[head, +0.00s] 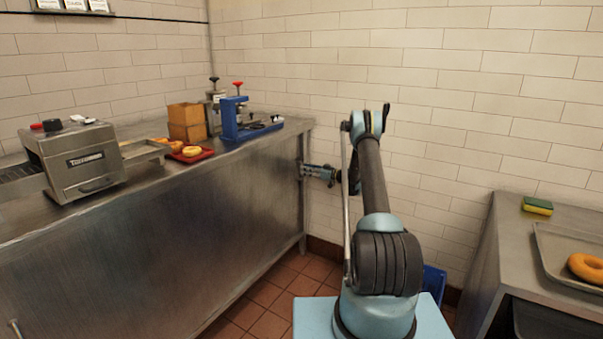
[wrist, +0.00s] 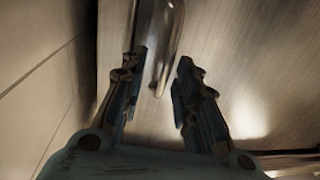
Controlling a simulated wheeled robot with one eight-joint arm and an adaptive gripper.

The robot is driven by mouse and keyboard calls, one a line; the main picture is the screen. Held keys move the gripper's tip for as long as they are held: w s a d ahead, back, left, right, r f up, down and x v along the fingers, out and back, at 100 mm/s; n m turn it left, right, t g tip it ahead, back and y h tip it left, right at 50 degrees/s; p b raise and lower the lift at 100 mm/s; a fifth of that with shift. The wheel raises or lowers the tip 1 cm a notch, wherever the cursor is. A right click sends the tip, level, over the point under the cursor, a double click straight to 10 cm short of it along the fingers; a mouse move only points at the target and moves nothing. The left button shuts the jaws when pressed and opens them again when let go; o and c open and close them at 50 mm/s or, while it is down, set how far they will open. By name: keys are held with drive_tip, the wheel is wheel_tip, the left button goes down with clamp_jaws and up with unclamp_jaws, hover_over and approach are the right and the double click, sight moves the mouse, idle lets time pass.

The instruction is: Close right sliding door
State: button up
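The counter's brushed steel front (head: 170,245) runs along the left in the head view; I cannot make out where the right sliding door's edges lie. My gripper (head: 303,171) is low at the counter's far right end, in front of the steel. In the wrist view my gripper (wrist: 160,64) is open, its two fingers apart. A rounded metal bar handle (wrist: 172,35) on a steel panel (wrist: 235,60) reaches down between the fingertips, nearer the left finger. No grip on it shows. Whether a finger touches it I cannot tell.
A steel bagel slicer (head: 80,160), a red tray (head: 190,154) with bagels, a wooden box (head: 187,122) and a blue device (head: 240,122) stand on the counter. A brick wall (head: 440,110) closes the back. At right, a table holds a sponge (head: 537,206) and a bagel tray (head: 560,245).

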drive_tip(key=v, duration=0.9)
